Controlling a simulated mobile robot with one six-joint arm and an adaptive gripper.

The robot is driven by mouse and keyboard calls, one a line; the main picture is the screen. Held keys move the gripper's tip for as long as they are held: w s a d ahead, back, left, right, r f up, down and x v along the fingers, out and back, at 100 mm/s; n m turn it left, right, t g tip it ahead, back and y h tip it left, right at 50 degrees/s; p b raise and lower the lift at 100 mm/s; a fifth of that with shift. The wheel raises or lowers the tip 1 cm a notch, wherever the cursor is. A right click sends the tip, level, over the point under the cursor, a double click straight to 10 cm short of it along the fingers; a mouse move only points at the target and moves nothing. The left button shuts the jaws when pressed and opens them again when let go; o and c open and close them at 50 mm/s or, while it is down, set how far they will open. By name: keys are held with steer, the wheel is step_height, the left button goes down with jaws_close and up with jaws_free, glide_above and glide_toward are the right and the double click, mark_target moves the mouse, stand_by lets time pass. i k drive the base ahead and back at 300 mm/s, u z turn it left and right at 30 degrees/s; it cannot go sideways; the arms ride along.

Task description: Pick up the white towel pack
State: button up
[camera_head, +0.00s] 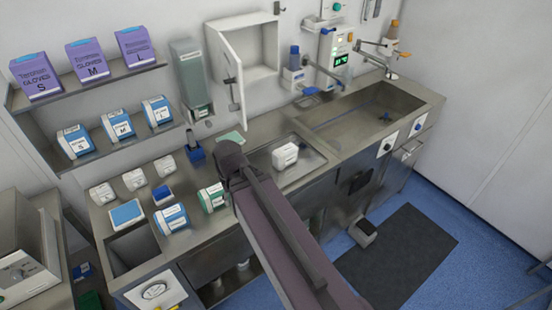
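Several small white packs lie on the steel counter, and I cannot tell from this view which is the towel pack. One white pack (285,155) lies alone on the recessed steel tray area right of my arm. Three more, a left white pack (102,194), a middle white pack (135,179) and a right white pack (165,166), stand in a row at the counter's left. My arm reaches from the bottom edge up to the counter's middle. My gripper is not visible, and the arm covers part of the counter.
Blue-and-white packs (171,218), a green-and-white pack (212,197) and a blue-topped box (126,214) stand near the front edge. A sink (350,108) is at right. Glove boxes (88,60) fill wall shelves. An open white cabinet (250,50) hangs above.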

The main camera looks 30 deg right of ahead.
mark_target(284, 157)
steer(key=u, duration=0.3)
steer(key=k, duration=1.4)
steer(key=z, duration=0.6)
steer(key=i, duration=1)
